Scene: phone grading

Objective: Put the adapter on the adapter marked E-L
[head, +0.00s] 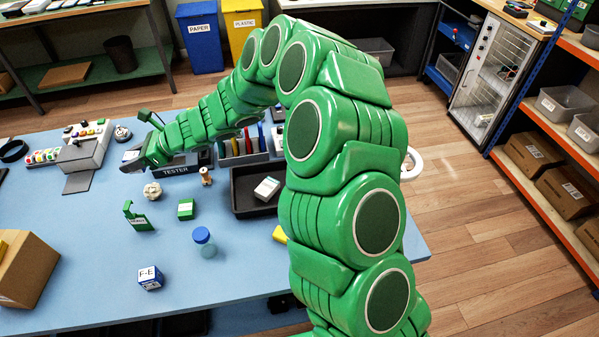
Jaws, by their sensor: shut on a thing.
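My gripper (132,167) is at the end of my green arm, over the back left of the blue table beside the tester. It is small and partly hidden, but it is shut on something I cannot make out. A blue and white cube marked F-E (150,279), which looks like an adapter, rests near the table's front edge, well apart from my gripper. A white rounded piece (152,190) lies just in front of my gripper; I cannot tell if it is an adapter. I can read no E-L marking anywhere.
The tester (178,170) and a dark tray (243,205) stand right of my gripper. A green holder (137,217), a green block (186,209) and a blue-capped jar (203,240) stand mid-table. A cardboard box (28,270) is at left. The front middle is mostly clear.

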